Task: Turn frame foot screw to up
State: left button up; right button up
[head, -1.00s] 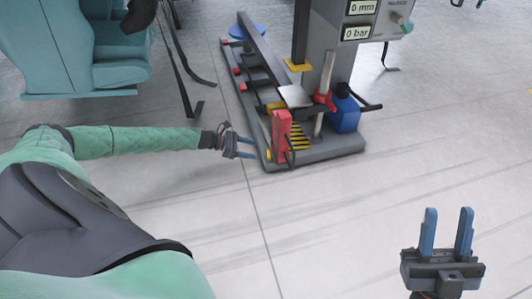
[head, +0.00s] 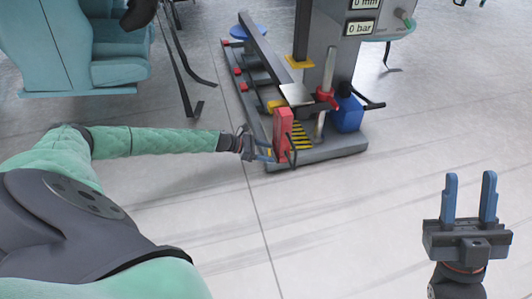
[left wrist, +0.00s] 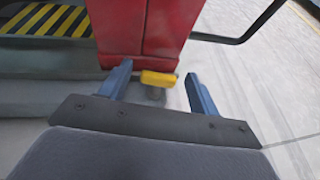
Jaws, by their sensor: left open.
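A red upright block (head: 283,134) stands at the near end of the grey machine base. In the left wrist view the red block (left wrist: 150,30) fills the top middle, with a small yellow tab (left wrist: 158,79) at its lower edge. A grey round part is partly visible under the tab; I cannot tell for sure that it is the foot screw. My left gripper (head: 266,151) is open beside the red block, close to the base. In its wrist view the blue fingers (left wrist: 158,80) stand apart on either side of the tab. My right gripper (head: 469,185) is open and empty over the floor.
The machine's grey base (head: 335,150) carries yellow-black stripes, a blue container (head: 347,114) and a red-collared post (head: 328,97). A teal seat (head: 70,55) stands at the upper left. A black loop handle projects from the red block. The floor in front is clear.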

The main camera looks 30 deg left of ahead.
pick_arm(q)
jog(key=shift+c, duration=0.2)
jog(key=c, duration=0.9)
jog(key=shift+c, duration=0.2)
jog(key=shift+d, duration=0.1)
